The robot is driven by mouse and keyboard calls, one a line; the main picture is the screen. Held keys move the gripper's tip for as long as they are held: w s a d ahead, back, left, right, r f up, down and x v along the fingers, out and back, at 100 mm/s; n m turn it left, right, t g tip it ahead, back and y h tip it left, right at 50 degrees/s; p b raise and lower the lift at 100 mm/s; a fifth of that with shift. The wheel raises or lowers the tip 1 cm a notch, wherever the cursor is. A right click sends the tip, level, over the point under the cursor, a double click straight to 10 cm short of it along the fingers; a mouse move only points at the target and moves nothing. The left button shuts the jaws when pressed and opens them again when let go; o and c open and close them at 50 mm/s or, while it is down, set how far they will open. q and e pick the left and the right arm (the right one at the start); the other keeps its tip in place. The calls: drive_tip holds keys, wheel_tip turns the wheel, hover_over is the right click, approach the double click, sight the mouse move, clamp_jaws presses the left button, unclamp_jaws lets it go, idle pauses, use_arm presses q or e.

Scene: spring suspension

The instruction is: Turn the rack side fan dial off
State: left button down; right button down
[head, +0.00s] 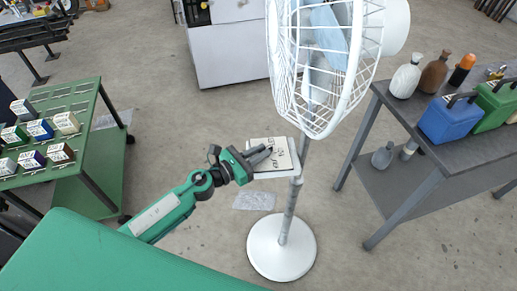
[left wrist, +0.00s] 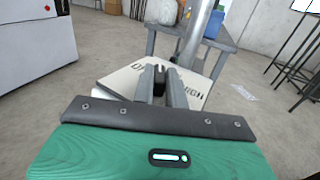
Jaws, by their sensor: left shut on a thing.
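A white standing fan (head: 281,246) has a pale control panel (head: 284,161) fixed to its pole. The panel also shows in the left wrist view (left wrist: 122,78), with black lettering partly covered by my fingers; "HIGH" is partly readable at its right. My left gripper (head: 261,154) is over the panel. In the left wrist view its two grey fingers are closed on a small dark dial (left wrist: 158,88) on the panel. The dial's setting is hidden by the fingers. A second dial cannot be made out clearly. My right gripper is out of view.
A green rack (head: 88,98) with small boxes stands at the left. A grey table (head: 405,112) with bottles, a blue container (head: 449,121) and a green container (head: 497,104) stands at the right. A white cabinet (head: 229,55) is behind the fan. Floor around the fan base is mostly clear.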

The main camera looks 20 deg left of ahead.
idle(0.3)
use_arm(q)
drive_tip(key=c, duration=1.4)
unclamp_jaws()
drive_tip(key=shift+c, duration=0.2)
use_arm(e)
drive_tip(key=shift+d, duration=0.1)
